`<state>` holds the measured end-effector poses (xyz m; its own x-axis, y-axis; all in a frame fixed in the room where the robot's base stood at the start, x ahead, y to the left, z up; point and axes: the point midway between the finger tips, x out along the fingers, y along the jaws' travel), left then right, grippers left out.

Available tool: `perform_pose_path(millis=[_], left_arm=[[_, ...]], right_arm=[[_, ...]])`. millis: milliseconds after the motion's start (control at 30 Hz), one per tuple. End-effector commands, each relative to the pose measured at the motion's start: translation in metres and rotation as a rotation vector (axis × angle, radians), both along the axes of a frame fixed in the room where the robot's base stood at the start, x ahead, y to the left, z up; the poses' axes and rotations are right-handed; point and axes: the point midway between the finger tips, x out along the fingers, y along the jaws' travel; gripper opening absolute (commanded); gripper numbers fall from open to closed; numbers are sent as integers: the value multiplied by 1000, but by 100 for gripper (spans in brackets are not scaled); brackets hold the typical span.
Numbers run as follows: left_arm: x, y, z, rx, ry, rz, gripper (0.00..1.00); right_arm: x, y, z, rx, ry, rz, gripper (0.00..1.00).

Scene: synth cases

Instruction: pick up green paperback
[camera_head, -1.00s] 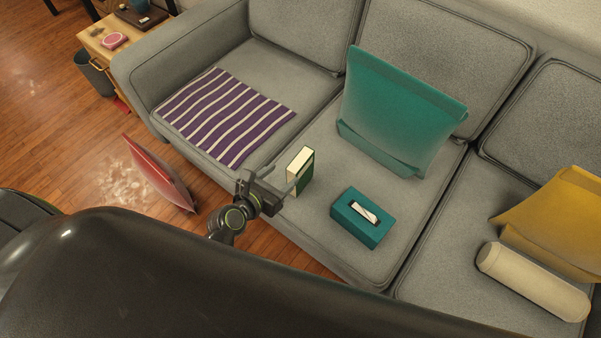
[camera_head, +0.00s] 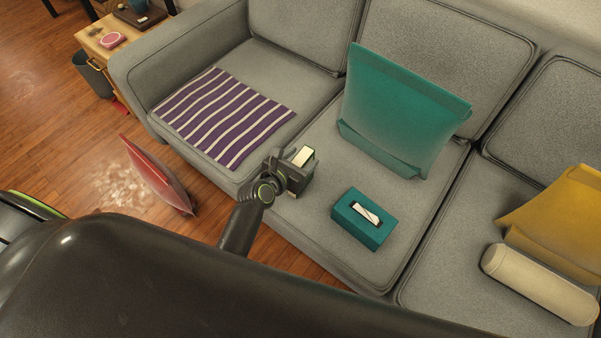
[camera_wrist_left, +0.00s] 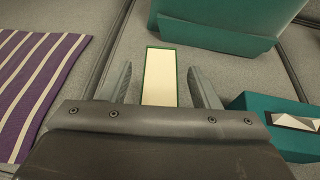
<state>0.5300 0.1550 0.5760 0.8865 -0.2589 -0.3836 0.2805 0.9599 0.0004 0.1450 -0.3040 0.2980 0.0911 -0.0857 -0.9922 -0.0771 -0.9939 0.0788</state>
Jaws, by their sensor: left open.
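The green paperback (camera_head: 304,156) stands upright on the grey sofa seat, its pale page edges facing up. In the head view my left gripper (camera_head: 301,170) is at the book and hides most of it. In the left wrist view the book (camera_wrist_left: 160,77) shows as a cream block with a thin green border, between the two fingers of my left gripper (camera_wrist_left: 160,88). The fingers are open, with a gap on each side of the book. My right gripper is not in view.
A teal tissue box (camera_head: 363,220) sits close to the right of the book. A teal cushion (camera_head: 400,110) leans behind it. A striped purple blanket (camera_head: 222,117) lies to the left. A cream bolster (camera_head: 538,284) and yellow cushion (camera_head: 555,215) are farther right. A red cushion (camera_head: 155,175) is on the floor.

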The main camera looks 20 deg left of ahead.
Motion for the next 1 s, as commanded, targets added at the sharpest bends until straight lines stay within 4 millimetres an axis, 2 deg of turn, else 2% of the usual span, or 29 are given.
perform_pose_path(millis=[167, 600, 1000], left_arm=[[0, 0, 0, 0, 0, 0, 56], [0, 0, 0, 0, 0, 0, 0], [0, 0, 3, 0, -2, 1, 0]], right_arm=[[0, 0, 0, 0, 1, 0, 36], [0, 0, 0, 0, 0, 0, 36], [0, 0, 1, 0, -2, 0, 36]])
